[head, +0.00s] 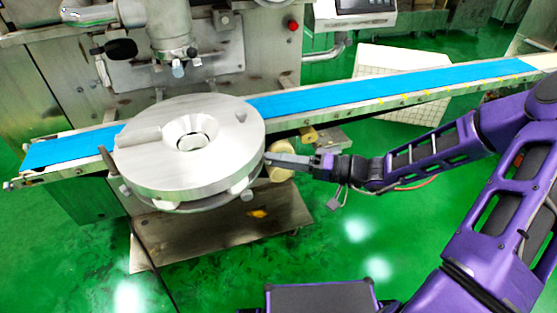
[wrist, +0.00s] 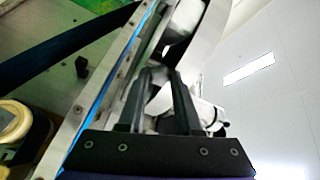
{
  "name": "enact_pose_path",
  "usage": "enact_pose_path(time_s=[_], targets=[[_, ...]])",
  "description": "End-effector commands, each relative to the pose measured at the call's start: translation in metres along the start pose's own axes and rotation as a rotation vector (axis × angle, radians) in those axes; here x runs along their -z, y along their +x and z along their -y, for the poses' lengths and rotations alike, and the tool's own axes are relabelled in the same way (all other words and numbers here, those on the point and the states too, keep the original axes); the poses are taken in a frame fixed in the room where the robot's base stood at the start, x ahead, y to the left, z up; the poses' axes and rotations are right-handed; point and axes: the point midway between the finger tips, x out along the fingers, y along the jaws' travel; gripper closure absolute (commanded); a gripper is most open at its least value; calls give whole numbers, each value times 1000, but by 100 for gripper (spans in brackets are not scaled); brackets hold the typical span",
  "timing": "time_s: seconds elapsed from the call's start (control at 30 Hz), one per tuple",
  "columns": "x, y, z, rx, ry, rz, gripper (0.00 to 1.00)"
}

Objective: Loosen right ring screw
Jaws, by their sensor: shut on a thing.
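The round metal ring unit (head: 220,150), a broad disc with a central hole, sits in front of the blue belt. My gripper (head: 268,158) reaches in from the right and meets the disc's right edge. In the wrist view, my gripper (wrist: 161,78) has its two dark fingers closed around a small pale metal piece (wrist: 160,100) beside the disc's side. This piece looks like the right ring screw; the fingers hide most of it.
The blue conveyor belt (head: 400,84) runs behind the disc to the upper right. A pale round roller (head: 281,169) is close below my gripper. The machine's nozzle (head: 178,60) hangs above the disc. Green floor (head: 345,225) is open at the front right.

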Motion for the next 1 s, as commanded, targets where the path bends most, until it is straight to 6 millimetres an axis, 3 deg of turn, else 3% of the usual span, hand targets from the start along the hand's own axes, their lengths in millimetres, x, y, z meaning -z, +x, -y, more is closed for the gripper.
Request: enact_pose_path(time_s=[0.4, 0.97, 1.0], targets=[[0, -1, -1, -1, -193, 0, 100], [0, -1, -1, -2, -222, 0, 100], [0, -1, -1, -2, -221, 0, 62]])
